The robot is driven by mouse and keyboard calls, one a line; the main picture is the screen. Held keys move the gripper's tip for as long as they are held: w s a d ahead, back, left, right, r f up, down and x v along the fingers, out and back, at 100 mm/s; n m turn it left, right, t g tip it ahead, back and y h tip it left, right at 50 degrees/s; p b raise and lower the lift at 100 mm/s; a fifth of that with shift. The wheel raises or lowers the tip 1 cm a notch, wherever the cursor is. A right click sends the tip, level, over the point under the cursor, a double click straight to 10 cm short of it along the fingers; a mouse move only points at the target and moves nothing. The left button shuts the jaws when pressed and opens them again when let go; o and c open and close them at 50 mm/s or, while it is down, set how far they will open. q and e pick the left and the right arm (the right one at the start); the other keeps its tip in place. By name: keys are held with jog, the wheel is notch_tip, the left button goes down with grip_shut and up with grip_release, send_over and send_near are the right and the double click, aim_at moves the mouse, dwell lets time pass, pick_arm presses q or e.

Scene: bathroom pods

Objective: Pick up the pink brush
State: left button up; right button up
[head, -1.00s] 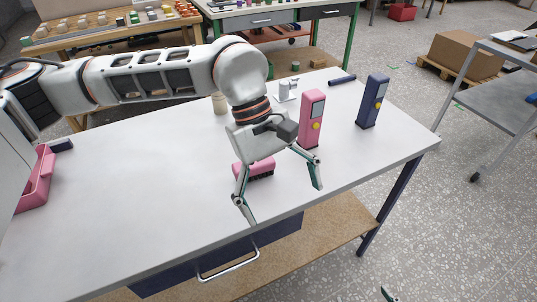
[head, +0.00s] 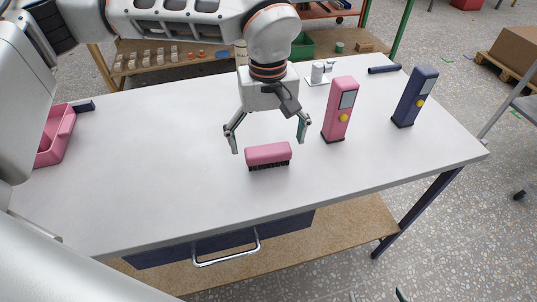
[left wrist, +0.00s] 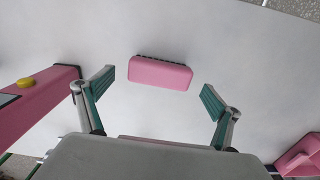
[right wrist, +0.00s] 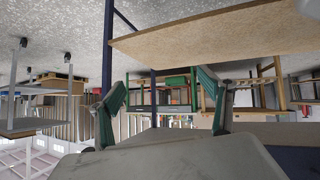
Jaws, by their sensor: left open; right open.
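The pink brush (head: 268,154) lies on the white table with its dark bristles toward the table's front edge. It also shows in the left wrist view (left wrist: 160,74), ahead of and between the fingertips. My left gripper (head: 268,142) is open and empty, with its fingers spread to either side of the brush and apart from it. In the left wrist view its teal fingertips (left wrist: 157,88) stand wide apart. My right gripper (right wrist: 165,92) is open and empty in the right wrist view, below the tabletop level, facing a shelf board.
A pink device (head: 340,108) with a yellow button stands close right of my left gripper. A dark blue one (head: 414,97) stands farther right. A pink bin (head: 56,137) is at the left, and a dark blue cylinder (head: 384,69) at the back. The table's left middle is clear.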

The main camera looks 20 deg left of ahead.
aim_at(268, 149)
pick_arm(q)
notch_tip(268, 149, down, 3)
jog(key=shift+s+r, duration=0.1)
jog(key=shift+f, duration=0.25)
jog(key=c, duration=1.2)
jog(key=shift+r, duration=0.2)
notch_tip(268, 149, up, 20)
jog(key=p, duration=0.2)
jog(key=shift+f, duration=0.15)
pick_arm(e)
jog(key=shift+a+r, duration=0.1)
jog(key=shift+r, duration=0.5)
